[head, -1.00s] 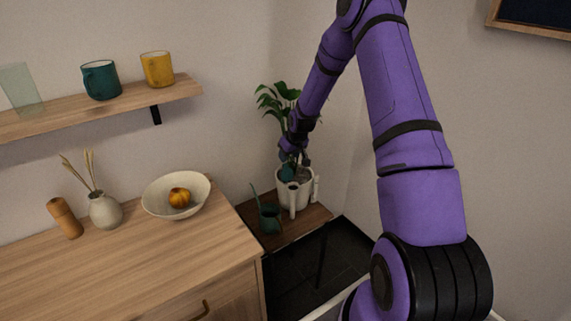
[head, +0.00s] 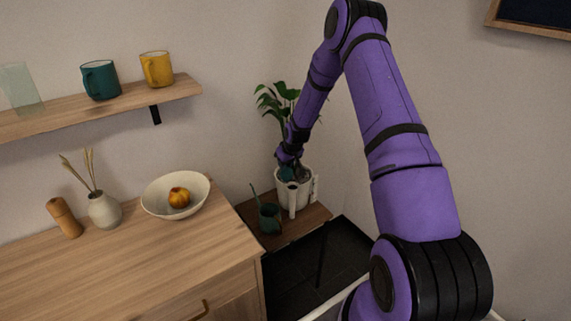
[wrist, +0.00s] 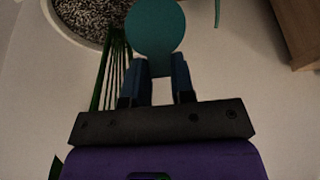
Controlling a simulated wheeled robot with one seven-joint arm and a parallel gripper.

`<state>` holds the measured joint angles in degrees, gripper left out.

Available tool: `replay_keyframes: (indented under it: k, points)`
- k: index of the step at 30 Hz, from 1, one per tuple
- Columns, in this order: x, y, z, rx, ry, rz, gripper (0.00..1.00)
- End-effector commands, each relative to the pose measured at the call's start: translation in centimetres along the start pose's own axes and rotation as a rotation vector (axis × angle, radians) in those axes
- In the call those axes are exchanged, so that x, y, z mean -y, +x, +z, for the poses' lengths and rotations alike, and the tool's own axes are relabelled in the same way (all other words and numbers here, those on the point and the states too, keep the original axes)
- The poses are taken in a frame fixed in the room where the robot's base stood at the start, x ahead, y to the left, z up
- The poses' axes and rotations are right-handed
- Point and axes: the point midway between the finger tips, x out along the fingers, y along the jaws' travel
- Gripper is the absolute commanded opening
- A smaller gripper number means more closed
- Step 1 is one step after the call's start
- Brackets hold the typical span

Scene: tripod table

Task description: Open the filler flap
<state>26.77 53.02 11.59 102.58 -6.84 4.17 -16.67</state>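The white planter pot (head: 294,196) holds a leafy plant and stands on the low table. A round teal flap (head: 285,173) shows at its rim, partly hidden by my gripper (head: 288,157). In the wrist view the flap (wrist: 155,27) is a teal disc with a narrow tab at its lower edge. My gripper's fingers (wrist: 159,66) lie on both sides of this tab and appear to touch it, close together. Speckled gravel fills the pot behind the disc. The flap's hinge and the opening under it are hidden.
A dark green watering can (head: 268,216) stands on the low table (head: 290,232), just left of the pot. The wooden cabinet (head: 140,265) with a bowl (head: 172,196) and a vase is further left. Walls stand close behind the plant.

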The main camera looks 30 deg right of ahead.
Motion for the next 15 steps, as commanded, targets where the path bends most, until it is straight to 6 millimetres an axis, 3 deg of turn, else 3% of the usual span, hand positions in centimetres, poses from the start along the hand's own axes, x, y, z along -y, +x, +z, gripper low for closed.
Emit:
replay_keyframes:
  k: [8, 15]
  points:
    - [-0.1, -0.1, 0.3, -0.025, 0.001, -0.001, 0.0]
    - [-0.1, -0.6, 1.2, -0.149, 0.003, 0.0, 0.0]
